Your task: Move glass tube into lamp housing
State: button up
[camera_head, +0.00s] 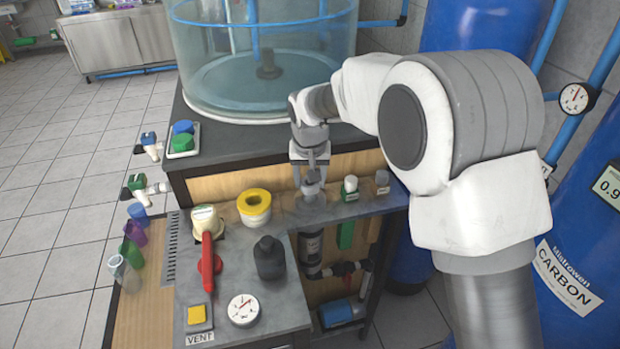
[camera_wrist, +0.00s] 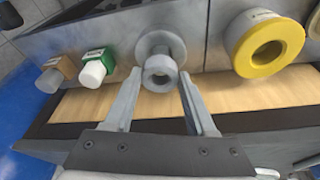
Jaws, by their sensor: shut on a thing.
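My gripper (camera_head: 311,180) points down at the far grey ledge, its two fingers on either side of a pale grey round piece. In the wrist view my gripper (camera_wrist: 160,75) is around this short hollow-ended cylinder (camera_wrist: 159,77), which I take for the glass tube; its clear part cannot be made out. A wider grey round collar (camera_wrist: 160,43) sits right behind it on the ledge, apparently the top of the lamp housing. A dark cylindrical body (camera_head: 311,246) hangs below the ledge there. How deep the tube sits is hidden.
A yellow-rimmed roll (camera_head: 254,205) stands left of my gripper; a green-and-white fitting (camera_head: 349,188) and a brown-and-white one (camera_head: 382,182) stand right. A red-handled valve (camera_head: 208,252) and black bottle (camera_head: 269,257) are nearer. A large clear tank (camera_head: 264,60) stands behind.

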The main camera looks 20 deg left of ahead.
jog(key=shift+f, duration=0.15)
jog(key=shift+f+b, duration=1)
jog(key=shift+f, duration=0.3)
jog(key=o, duration=1.2)
jog(key=shift+r, duration=0.1)
notch_tip(320, 180, up, 8)
jog(key=p, duration=0.5)
